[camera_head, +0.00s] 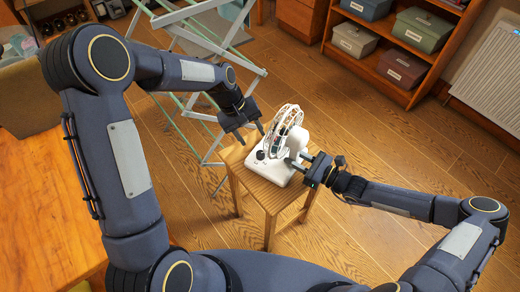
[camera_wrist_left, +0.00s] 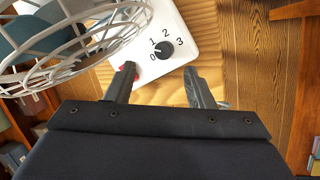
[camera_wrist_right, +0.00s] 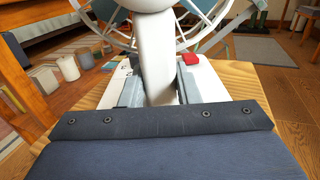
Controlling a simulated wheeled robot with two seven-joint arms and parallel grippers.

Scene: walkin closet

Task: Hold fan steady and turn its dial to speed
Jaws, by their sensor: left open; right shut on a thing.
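The white fan (camera_head: 287,130) stands upright on a small wooden stool (camera_head: 252,187). Its black dial (camera_wrist_left: 164,48) sits on the white base (camera_wrist_left: 195,18) beside the numbers 0 to 3; I cannot tell its setting for sure. My left gripper (camera_head: 252,137) is open above the stool, left of the fan. In the left wrist view its fingers (camera_wrist_left: 158,73) are apart, with the dial beyond and between their tips, not touched. My right gripper (camera_head: 295,164) is shut on the fan's white neck (camera_wrist_right: 156,62), with one finger on each side. A small red part (camera_wrist_right: 191,58) shows on the base.
A folding drying rack (camera_head: 190,45) stands behind the left arm. A wooden shelf with storage boxes (camera_head: 423,30) is at the back right, near a white radiator (camera_head: 490,75). A wooden table (camera_head: 40,200) is at the left. The floor right of the stool is clear.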

